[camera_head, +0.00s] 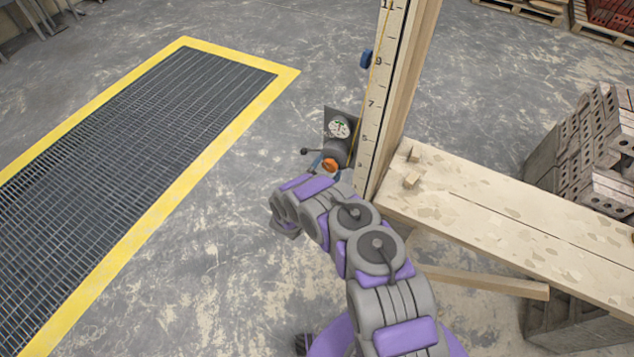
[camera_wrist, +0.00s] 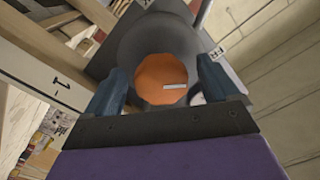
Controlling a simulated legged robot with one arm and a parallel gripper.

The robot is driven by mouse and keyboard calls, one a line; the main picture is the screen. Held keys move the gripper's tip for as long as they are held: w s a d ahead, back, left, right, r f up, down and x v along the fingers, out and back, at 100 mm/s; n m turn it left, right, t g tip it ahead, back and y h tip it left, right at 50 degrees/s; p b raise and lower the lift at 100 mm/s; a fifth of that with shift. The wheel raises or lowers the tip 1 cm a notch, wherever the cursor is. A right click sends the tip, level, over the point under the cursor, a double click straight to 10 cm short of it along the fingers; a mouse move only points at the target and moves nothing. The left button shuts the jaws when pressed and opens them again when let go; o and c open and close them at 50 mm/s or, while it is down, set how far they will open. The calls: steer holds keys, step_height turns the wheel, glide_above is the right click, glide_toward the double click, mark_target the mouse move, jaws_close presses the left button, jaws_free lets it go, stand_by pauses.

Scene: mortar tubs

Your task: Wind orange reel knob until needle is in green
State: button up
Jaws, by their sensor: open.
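The orange reel knob (camera_head: 330,165) sits on a grey reel (camera_head: 337,150) at the lower part of the numbered wooden post. A round dial (camera_head: 340,127) with a green part on its face is mounted above the reel; its needle is too small to read. In the wrist view the orange knob (camera_wrist: 162,79) faces me with a pale mark on its right side. My gripper (camera_wrist: 163,88) is open, its two blue fingers on either side of the knob. I cannot tell whether they touch it. In the head view my gripper is mostly hidden behind my arm.
The numbered post (camera_head: 381,95) carries a yellow line and a blue piece (camera_head: 366,58). A plank bench (camera_head: 500,205) stands right of it, with stacked blocks (camera_head: 590,150) beyond. A yellow-edged floor grating (camera_head: 130,130) lies left, with open floor between.

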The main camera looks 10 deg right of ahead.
steer(key=p+v, duration=0.4)
steer(key=v, duration=1.2)
steer(key=shift+s+a, duration=0.25)
steer(key=shift+s, duration=0.05)
stand_by(0.5)
